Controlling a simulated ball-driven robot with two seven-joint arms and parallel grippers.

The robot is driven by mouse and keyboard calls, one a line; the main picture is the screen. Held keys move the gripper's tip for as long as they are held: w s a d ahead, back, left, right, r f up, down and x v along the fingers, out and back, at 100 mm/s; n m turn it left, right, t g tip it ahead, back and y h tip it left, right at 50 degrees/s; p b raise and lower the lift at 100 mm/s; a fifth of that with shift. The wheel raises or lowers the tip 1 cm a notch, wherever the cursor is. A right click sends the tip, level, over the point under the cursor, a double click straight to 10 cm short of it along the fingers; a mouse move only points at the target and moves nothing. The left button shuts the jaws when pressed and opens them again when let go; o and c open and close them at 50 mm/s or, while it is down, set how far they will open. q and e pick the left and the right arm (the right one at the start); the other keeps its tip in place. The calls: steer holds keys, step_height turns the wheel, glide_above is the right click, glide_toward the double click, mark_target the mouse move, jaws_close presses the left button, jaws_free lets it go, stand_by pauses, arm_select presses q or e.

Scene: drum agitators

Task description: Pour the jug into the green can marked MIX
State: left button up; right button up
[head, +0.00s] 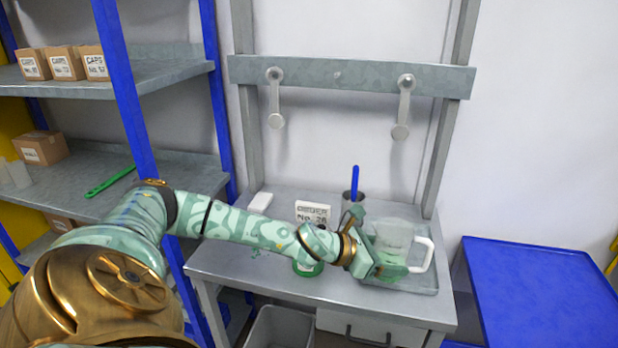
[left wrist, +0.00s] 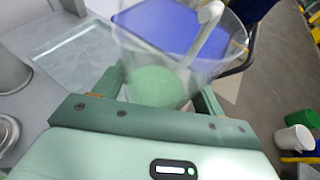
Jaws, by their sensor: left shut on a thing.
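The clear jug (head: 394,238) with a white handle (head: 426,254) is at the right of the steel table, over or on a metal tray. I cannot tell whether its base touches the tray. My left gripper (head: 384,266) is shut on the jug from its left side. In the left wrist view the jug (left wrist: 178,52) stands between the two fingers of the gripper (left wrist: 160,92), with green contents low in it. A green can (head: 307,269) stands left of the gripper, mostly hidden behind my left arm; no marking on it is readable. My right gripper is not in view.
The tray (head: 428,284) lies at the table's right end. A sign (head: 313,212) and a metal cup (head: 352,197) with a blue-handled tool stand behind my arm. A rail (head: 340,76) with two hanging levers is above. A blue-topped surface (head: 535,290) is at right.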

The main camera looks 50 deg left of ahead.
arm_select(q)
steer(key=s+a+f+m+h, duration=0.1)
steer(key=a+f, duration=0.2)
steer(key=a, duration=0.2)
steer(key=shift+s+a+g+h, duration=0.25)
steer(key=shift+s+g+h, duration=0.05)
steer(key=shift+s, duration=0.1)
steer(key=shift+d, duration=0.1)
